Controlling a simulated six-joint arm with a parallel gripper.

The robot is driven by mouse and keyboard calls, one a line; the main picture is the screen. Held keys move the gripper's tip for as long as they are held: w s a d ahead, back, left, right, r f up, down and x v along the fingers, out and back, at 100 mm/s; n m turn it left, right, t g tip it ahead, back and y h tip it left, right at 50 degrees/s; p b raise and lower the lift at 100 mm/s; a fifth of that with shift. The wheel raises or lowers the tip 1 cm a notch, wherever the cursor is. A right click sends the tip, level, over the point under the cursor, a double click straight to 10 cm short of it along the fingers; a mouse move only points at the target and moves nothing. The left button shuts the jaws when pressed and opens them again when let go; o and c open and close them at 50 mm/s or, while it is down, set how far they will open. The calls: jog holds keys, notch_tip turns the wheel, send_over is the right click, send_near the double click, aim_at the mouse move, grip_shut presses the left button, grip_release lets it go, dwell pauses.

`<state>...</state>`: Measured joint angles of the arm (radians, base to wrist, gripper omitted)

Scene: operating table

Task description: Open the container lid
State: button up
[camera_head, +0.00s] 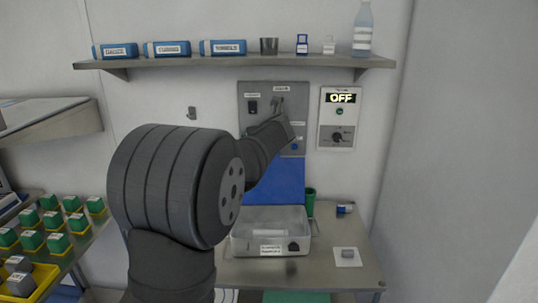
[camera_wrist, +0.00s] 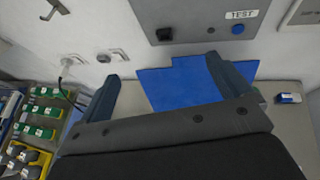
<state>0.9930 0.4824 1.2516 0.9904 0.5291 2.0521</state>
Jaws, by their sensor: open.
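The container (camera_head: 270,240) is a pale translucent box with a white label and a dark latch-like part on its front. It stands on the metal table in the head view, and its top looks covered by a clear lid (camera_head: 268,217), though the lid's edge is hard to make out. My gripper is raised above and behind the container, in front of the grey wall panel, partly hidden by my arm in the head view. In the wrist view my gripper (camera_wrist: 165,70) has its two fingers wide apart with nothing between them. The container does not show there.
A grey wall panel (camera_head: 252,93) with switches and an OFF box (camera_head: 338,115) are close behind. A blue sheet (camera_head: 275,180) hangs below the panel. A green cup (camera_head: 309,201), blue item (camera_head: 345,208) and white pad (camera_head: 347,257) lie right. A shelf (camera_head: 200,61) runs above.

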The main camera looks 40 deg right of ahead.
jog(key=s+a+f+m+g+h, duration=0.1)
jog(key=s+a+f+m+h, duration=0.2)
jog(key=s, duration=0.4)
jog(key=shift+n, duration=0.6)
jog(key=x, duration=0.6)
jog(key=f+x, duration=0.1)
jog(key=x, duration=1.1)
jog(key=shift+s+a+f, duration=0.2)
jog(key=shift+s+f, duration=0.1)
jog(key=shift+f, duration=0.05)
jog(key=shift+c, duration=0.2)
jog(key=shift+y, duration=0.3)
jog(key=c, duration=1.3)
jog(key=v, duration=0.3)
jog(key=shift+s+a+f, duration=0.15)
jog(key=shift+f, duration=0.1)
jog(key=shift+c, duration=0.3)
jog(key=shift+s+a, duration=0.3)
jog(key=shift+s, duration=0.05)
jog(key=shift+f, duration=0.1)
